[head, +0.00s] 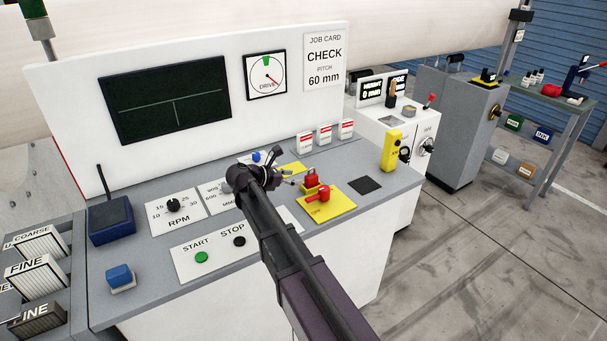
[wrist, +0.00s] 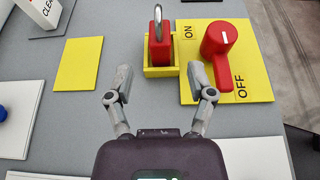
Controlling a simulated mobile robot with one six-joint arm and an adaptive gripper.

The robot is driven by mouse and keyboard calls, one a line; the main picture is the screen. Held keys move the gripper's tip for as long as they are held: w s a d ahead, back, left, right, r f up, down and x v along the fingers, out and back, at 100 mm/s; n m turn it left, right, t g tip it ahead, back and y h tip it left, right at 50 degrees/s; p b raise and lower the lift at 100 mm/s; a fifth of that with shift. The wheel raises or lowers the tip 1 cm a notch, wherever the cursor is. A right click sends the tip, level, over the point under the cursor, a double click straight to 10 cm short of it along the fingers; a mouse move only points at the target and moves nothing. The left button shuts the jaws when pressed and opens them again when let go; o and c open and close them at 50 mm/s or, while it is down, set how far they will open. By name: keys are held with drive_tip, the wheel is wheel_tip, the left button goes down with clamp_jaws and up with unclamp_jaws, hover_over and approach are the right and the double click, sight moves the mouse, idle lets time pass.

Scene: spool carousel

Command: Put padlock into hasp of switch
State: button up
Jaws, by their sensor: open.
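The red padlock (wrist: 158,50) with its grey shackle stands upright in a small yellow holder (wrist: 160,71) in the wrist view. In the head view the padlock (head: 311,178) shows just right of my gripper. The switch is a red rotary handle (wrist: 218,45) on a yellow plate (wrist: 258,88) marked ON and OFF, right of the padlock; it also shows in the head view (head: 320,194). I cannot make out the hasp. My gripper (wrist: 160,83) is open and empty, its fingertips at the near side of the holder, one toward each side.
A bare yellow plate (wrist: 78,63) lies left of the holder. A white CLEAN block (wrist: 42,12) is at the upper left. On the console, START (head: 202,257) and STOP (head: 239,241) buttons lie near my arm. A yellow device (head: 391,150) stands at the right edge.

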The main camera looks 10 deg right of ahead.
drive_tip(key=shift+p+v, duration=0.4)
drive_tip(key=shift+v, duration=1.3)
